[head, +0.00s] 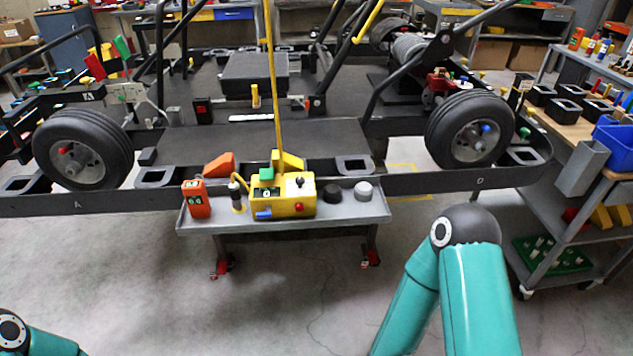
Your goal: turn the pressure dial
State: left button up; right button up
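No part is clearly marked as the pressure dial. On a grey tray (232,222) at the kart's front stands a yellow box (297,206) with a small black knob (299,182) on top, a red button on its front, and green and blue parts. To its right on the tray are a round black knob-like piece (333,193) and a round grey one (364,190). I cannot tell which of these is the dial. Neither gripper is in view; only part of my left arm at the bottom left and my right arm's bent elbow at the lower right show.
An orange handheld unit (197,198) and a dark cylinder with a yellow cable (236,191) are on the tray's left. The kart frame with black wheels (83,149) stands behind. A grey cart (569,225) is at right. The floor before the tray is clear.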

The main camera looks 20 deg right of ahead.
aim_at(299, 181)
jog(key=z, duration=0.75)
jog(key=k, duration=0.95)
jog(key=z, duration=0.5)
jog(key=i, duration=1.2)
jog(key=u, duration=1)
jog(key=i, duration=0.55)
jog(key=u, duration=0.3)
jog(key=k, duration=0.9)
jog(key=u, duration=0.15)
jog(key=i, duration=0.9)
